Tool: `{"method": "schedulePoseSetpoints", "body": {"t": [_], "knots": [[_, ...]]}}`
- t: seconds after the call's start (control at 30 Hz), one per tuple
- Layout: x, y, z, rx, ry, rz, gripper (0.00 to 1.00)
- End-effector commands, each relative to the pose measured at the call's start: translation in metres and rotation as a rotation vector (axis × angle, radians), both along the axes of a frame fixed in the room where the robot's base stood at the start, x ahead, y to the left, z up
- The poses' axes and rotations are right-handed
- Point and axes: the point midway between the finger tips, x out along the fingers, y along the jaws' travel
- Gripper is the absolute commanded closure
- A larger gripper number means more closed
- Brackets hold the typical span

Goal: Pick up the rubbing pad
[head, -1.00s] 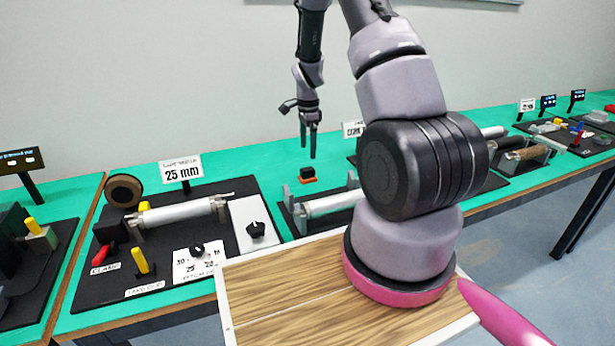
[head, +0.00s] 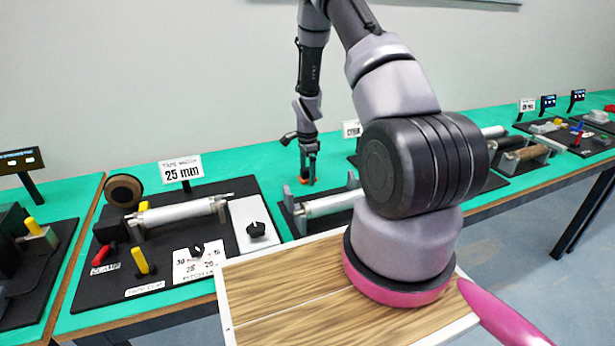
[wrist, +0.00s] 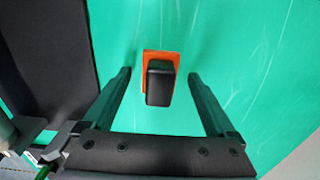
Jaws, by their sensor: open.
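The rubbing pad (wrist: 160,82) is a small black block on an orange base, lying on the green table top. In the wrist view it sits between the two fingers of my gripper (wrist: 160,82), a little toward their tips, with clear green on both sides. My gripper is open and holds nothing. In the head view my gripper (head: 307,178) points down at the pad, and its fingers hide most of it; only a bit of orange shows by the fingertips.
A black board with a metal roller (head: 330,203) stands just in front of the pad. Another black board with a long roller (head: 180,212) and a "25 mm" sign (head: 181,170) is to the left. The green table behind the pad is clear.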

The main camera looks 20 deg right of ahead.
Motion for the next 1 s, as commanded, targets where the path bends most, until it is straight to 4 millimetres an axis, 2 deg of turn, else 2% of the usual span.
{"method": "schedulePoseSetpoints", "body": {"t": [0.07, 0.1, 0.17, 0.2, 0.27, 0.3, 0.53, 0.63, 1.0], "knots": [[0.000, 0.000, 0.000, 0.000, 0.000, 0.000, 0.09], [0.000, 0.000, 0.000, 0.000, 0.000, 0.000, 0.24], [0.000, 0.000, 0.000, 0.000, 0.000, 0.000, 0.47], [0.000, 0.000, 0.000, 0.000, 0.000, 0.000, 0.62], [0.000, 0.000, 0.000, 0.000, 0.000, 0.000, 0.85], [0.000, 0.000, 0.000, 0.000, 0.000, 0.000, 1.00], [0.000, 0.000, 0.002, 0.000, 0.000, 0.000, 1.00], [0.000, 0.000, 0.009, -0.001, -0.001, -0.001, 1.00], [0.000, 0.000, 0.079, 0.000, -0.002, -0.001, 1.00]]}}
